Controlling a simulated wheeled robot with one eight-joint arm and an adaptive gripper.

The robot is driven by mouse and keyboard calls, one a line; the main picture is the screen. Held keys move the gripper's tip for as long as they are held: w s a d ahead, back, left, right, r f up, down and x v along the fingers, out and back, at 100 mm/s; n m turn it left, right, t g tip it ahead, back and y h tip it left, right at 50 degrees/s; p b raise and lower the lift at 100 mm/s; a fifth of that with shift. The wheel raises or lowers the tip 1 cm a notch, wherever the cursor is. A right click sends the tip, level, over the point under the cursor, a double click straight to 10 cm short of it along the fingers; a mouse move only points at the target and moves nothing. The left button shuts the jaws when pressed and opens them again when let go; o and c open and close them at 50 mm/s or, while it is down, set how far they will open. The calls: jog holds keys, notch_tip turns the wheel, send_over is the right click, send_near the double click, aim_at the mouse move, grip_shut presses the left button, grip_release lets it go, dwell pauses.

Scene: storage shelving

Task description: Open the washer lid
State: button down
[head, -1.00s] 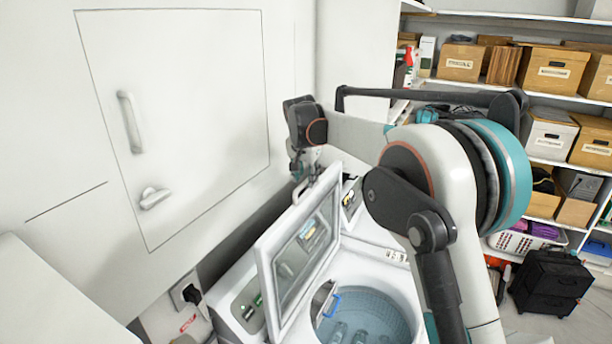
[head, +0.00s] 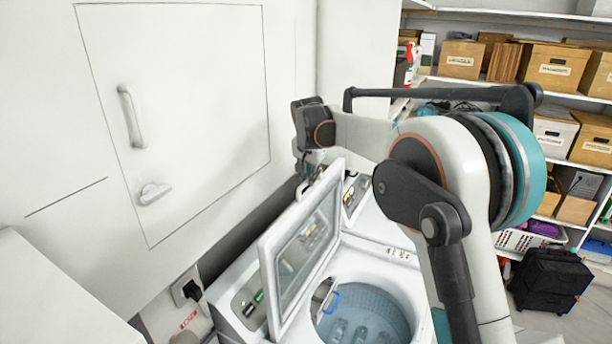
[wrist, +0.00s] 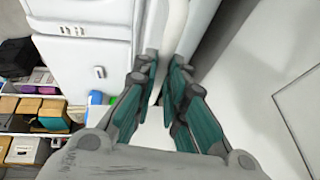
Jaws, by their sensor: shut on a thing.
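The washer (head: 384,254) is a white top-loader with its blue-grey drum (head: 368,318) exposed. Its lid (head: 265,262), a white frame around a clear panel, stands raised and steeply tilted. In the head view my gripper (head: 308,178) is at the far upper edge of the lid, partly hidden by my wrist. In the wrist view my gripper (wrist: 160,88) has its teal-sided fingers close on either side of a narrow white edge (wrist: 176,28), which looks like the lid's rim. The exact contact is hard to see.
A white wall panel with a handle (head: 130,118) and latch stands close to the left. A plug (head: 188,291) sits on the wall beside the washer. Shelves with boxes (head: 553,70) and a black case (head: 549,283) are at the right.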

jog(key=s+d+f+y+b, duration=0.1)
jog(key=s+d+b, duration=0.1)
jog(key=d, duration=0.5)
jog(key=s+d+f+y+b, duration=0.1)
jog(key=s+d+b, duration=0.1)
jog(key=s+d, duration=0.2)
jog(key=d, duration=0.3)
jog(key=shift+f+t+b, duration=0.15)
jog(key=shift+t+b, duration=0.2)
jog(key=shift+t, duration=0.05)
jog(key=c, duration=1.6)
grip_release()
jog(key=shift+d, duration=0.1)
jog(key=shift+c, duration=0.2)
